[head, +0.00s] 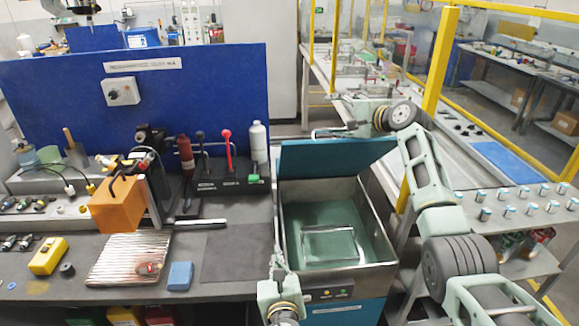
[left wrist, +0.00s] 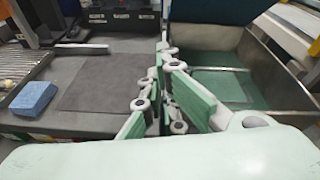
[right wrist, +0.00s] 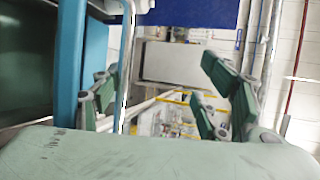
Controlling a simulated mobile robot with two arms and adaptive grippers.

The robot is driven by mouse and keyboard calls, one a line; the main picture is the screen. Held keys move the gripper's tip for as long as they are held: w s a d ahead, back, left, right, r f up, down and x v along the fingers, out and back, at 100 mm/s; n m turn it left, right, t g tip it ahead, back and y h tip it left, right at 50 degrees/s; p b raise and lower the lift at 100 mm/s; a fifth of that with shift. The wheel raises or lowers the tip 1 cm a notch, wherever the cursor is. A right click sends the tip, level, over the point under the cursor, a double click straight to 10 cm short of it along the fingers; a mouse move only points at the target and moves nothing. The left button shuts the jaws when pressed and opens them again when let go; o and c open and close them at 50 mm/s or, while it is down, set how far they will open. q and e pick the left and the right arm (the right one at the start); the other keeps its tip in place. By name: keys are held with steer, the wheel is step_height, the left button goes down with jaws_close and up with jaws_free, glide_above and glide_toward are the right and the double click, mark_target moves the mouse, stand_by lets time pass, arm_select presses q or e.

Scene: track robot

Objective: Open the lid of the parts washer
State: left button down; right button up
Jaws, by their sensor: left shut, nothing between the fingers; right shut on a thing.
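The parts washer (head: 382,255) stands at the middle right of the head view, with a steel rim and green basin. Its blue lid (head: 335,157) stands raised at the back, so the basin is uncovered. My right gripper (head: 318,133) is at the lid's top edge. In the right wrist view, the lid's metal handle (right wrist: 126,60) runs between my right fingers (right wrist: 155,105), close to the left one; the exact contact is unclear. My left gripper (head: 277,250) is shut and empty at the washer's left rim. Its fingers also show in the left wrist view (left wrist: 165,75).
The workbench (head: 215,290) adjoins the washer on the left, with a dark mat (head: 238,255), a blue sponge (head: 179,276) and an orange box (head: 117,205). Bottles and levers stand behind. A yellow post (head: 437,70) and a parts table (head: 500,212) are to the right.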

arm_select(q)
steer(key=w+d+r+m+t, duration=0.1)
steer(key=d+r+m+t, duration=0.2)
steer(key=r, duration=1.4)
arm_select(e)
steer(key=shift+w+d+r+t, duration=0.2)
steer(key=shift+w+r+t, duration=0.15)
steer(key=shift+r, duration=0.1)
arm_select(q)
steer(key=n, duration=0.1)
glide_toward(286, 148)
step_height(286, 148, down, 3)
steer(key=w, duration=0.3)
steer(key=shift+w+r, duration=0.45)
steer(key=shift+r, duration=0.05)
steer(key=shift+w+r, duration=0.9)
steer(key=shift+r, duration=0.15)
arm_select(e)
steer(key=shift+o, duration=0.2)
steer(key=o, duration=1.1)
steer(key=shift+w, duration=0.1)
arm_select(q)
steer(key=shift+w+f, duration=0.1)
arm_select(e)
steer(key=shift+w+a+f, duration=0.1)
steer(key=shift+c, duration=1)
